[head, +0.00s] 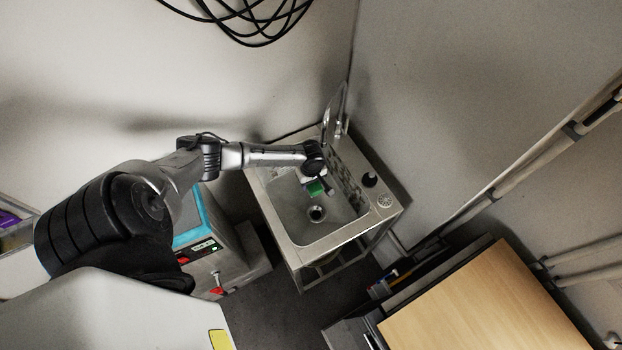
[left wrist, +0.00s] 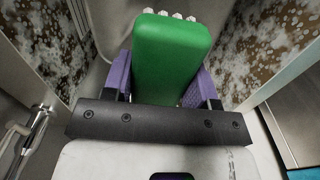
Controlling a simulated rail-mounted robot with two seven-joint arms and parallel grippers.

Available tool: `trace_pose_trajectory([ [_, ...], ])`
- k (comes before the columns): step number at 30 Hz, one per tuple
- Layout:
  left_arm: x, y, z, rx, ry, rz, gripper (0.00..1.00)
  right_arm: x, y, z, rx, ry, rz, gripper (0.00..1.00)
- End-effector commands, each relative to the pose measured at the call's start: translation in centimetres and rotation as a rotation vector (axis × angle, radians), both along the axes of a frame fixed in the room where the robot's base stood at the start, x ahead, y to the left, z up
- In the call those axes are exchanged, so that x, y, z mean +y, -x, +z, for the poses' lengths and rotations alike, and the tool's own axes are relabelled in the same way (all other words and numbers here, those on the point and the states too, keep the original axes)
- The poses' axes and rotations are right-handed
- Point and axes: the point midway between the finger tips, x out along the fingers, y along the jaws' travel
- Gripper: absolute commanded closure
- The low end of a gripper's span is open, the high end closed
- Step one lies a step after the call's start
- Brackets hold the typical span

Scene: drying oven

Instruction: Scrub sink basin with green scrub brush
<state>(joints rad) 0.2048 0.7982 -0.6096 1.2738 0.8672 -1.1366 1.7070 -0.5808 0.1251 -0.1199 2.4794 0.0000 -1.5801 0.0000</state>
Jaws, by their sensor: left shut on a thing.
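The metal sink basin (head: 295,218) is in the middle of the head view, with a round drain (head: 317,214) in its floor. The green scrub brush (head: 316,188) is over the back part of the basin. My left gripper (left wrist: 165,88) is shut on the brush (left wrist: 170,50), with purple fingers on both sides of it. White bristle tufts show at the brush's far edge. Brown and white speckled patches cover the basin walls in the left wrist view. Whether the bristles touch the basin cannot be told. My right gripper is not in view.
A faucet (head: 334,117) rises at the sink's back edge, and it shows at the left in the left wrist view (left wrist: 28,135). A dark round item (head: 370,179) sits on the right rim. A grey machine with a blue top (head: 200,216) stands left of the sink. A wooden-topped cabinet (head: 480,305) is at the lower right.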

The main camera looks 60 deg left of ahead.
Motion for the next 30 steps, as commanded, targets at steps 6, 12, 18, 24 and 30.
trace_pose_trajectory([
  [6, 0.0, 0.0, -1.9, -0.001, 0.000, 0.000, 0.66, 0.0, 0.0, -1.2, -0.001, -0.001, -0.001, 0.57],
  [12, 0.0, 0.0, -3.5, -0.001, 0.000, 0.001, 0.66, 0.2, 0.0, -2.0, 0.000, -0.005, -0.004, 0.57],
  [18, 0.0, 0.0, -5.0, 0.000, 0.000, 0.000, 0.66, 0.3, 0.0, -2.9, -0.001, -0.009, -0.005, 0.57],
  [24, 0.0, 0.0, -6.5, 0.000, -0.001, 0.001, 0.66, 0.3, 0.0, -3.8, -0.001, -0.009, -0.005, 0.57],
  [30, 0.0, 0.0, -8.1, -0.001, -0.001, 0.000, 0.66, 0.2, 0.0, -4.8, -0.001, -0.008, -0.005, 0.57],
])
